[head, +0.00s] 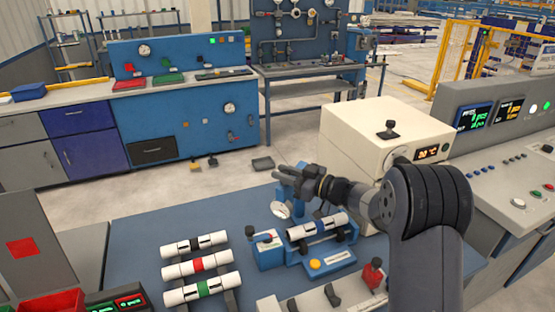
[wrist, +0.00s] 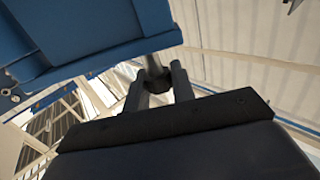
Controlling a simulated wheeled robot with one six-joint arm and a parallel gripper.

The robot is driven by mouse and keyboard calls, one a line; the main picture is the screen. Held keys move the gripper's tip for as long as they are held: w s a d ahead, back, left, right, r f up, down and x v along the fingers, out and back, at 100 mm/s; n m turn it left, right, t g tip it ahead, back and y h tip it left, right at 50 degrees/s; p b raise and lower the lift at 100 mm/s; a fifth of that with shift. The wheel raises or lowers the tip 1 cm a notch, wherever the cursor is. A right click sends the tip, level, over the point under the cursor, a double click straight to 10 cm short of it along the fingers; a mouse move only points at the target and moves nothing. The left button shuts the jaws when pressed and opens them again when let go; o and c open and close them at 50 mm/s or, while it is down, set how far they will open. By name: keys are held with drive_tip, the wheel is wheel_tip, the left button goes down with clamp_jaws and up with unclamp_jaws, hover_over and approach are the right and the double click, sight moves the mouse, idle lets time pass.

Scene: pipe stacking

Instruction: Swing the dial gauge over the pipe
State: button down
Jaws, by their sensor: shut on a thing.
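The pipe (head: 301,232), white with a dark band, lies in a blue cradle (head: 322,244) on the blue bench. The dial gauge (head: 281,210), with a pale round face, is behind and to the left of the pipe, just below my gripper (head: 291,177). In the wrist view my gripper (wrist: 158,84) is shut on a dark knob (wrist: 156,86) at the end of a grey rod. The knob appears to belong to the dial gauge's arm; the join is hidden. My wrist hides part of the space behind the pipe.
Three banded white pipes (head: 197,265) lie on a rack to the left. A blue block with a dark knob (head: 266,250) stands left of the cradle, and a yellow button (head: 315,264) is in front. A cream box (head: 362,135) stands behind my arm.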

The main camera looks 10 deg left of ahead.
drive_tip(key=shift+s+d+n+g+y+p, duration=0.15)
drive_tip(key=shift+d+n+g+p, duration=0.15)
drive_tip(key=shift+d+n+g, duration=0.65)
drive_tip(key=shift+d+n+g+y+p, duration=0.1)
drive_tip(key=shift+d+n+g+p, duration=0.3)
drive_tip(key=shift+g, duration=0.9)
drive_tip(key=shift+s+d+n+g+y+p, duration=0.1)
drive_tip(key=shift+d+n+g+y+p, duration=0.1)
drive_tip(key=shift+d+n+g, duration=0.8)
drive_tip(key=shift+a, duration=0.15)
drive_tip(key=c, duration=1.2)
unclamp_jaws()
drive_tip(key=d+b, duration=0.2)
drive_tip(key=d, duration=0.8)
drive_tip(key=shift+w+d, duration=0.35)
drive_tip(key=shift+d, duration=0.05)
drive_tip(key=shift+c, duration=0.4)
